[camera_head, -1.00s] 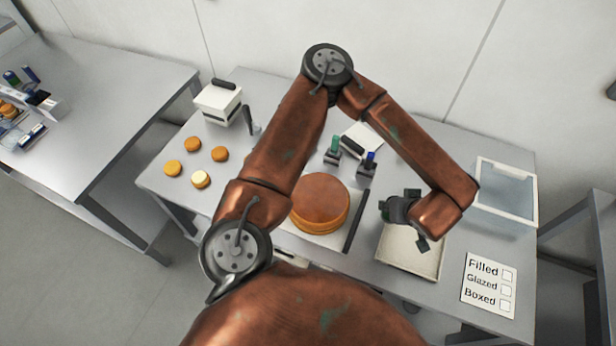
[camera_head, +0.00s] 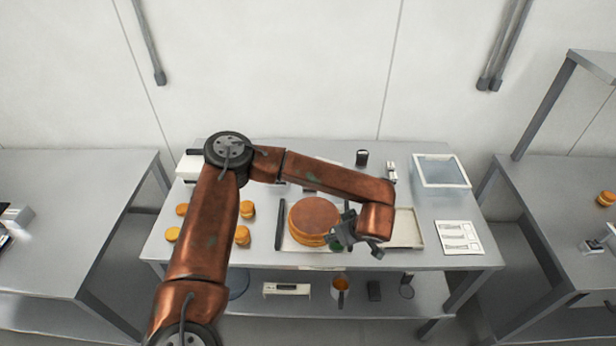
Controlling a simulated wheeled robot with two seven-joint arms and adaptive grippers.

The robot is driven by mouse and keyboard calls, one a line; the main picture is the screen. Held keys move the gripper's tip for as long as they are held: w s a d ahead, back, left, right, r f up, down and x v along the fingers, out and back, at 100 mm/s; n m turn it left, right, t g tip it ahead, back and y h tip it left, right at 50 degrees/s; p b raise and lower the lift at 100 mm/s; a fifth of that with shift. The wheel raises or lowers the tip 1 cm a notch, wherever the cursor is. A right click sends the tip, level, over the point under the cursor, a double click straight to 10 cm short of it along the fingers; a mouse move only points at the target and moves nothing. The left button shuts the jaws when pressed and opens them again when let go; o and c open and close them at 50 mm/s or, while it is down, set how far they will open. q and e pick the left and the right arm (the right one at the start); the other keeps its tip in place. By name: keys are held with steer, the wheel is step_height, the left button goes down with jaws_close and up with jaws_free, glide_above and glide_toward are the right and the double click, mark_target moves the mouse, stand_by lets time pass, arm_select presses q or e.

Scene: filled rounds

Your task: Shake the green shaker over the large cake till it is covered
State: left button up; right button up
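The large cake (camera_head: 308,214) is a round, layered brown cake on a light board at the middle of the table. Its top looks plain brown. My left arm comes in from the lower left and reaches across behind the cake. My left gripper (camera_head: 341,232) is at the cake's right edge, pointing left and down. A small green patch (camera_head: 335,243) shows just below it; I cannot tell whether this is the green shaker or whether the fingers hold it. No green shaker is clearly seen standing; my forearm hides part of the table. My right gripper is out of view.
Several small round cakes (camera_head: 242,235) lie left of the large cake. A shallow tray (camera_head: 407,240) is right of it, with a clear-lidded box (camera_head: 440,172) behind and a checklist card (camera_head: 459,238) at the right. A dark-topped container (camera_head: 362,157) stands at the back.

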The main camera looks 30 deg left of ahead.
arm_select(q)
steer(key=w+a+r+n+g+y+p, duration=0.1)
steer(key=w+a+r+n+p, duration=0.1)
steer(key=w+a+r+p, duration=0.4)
steer(key=w+a+r+n+g+p, duration=0.15)
steer(key=a+p, duration=0.25)
steer(key=a, duration=0.4)
steer(key=shift+t, duration=0.25)
steer(key=f+b, duration=0.2)
steer(key=f, duration=0.1)
steer(key=f+b, duration=0.1)
steer(key=shift+w+d+f, duration=0.15)
steer(key=shift+w+d, duration=0.1)
steer(key=shift+w, duration=0.1)
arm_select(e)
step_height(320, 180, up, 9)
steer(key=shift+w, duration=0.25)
arm_select(q)
steer(key=shift+a, duration=0.25)
steer(key=shift+a, duration=0.4)
steer(key=shift+a, duration=0.1)
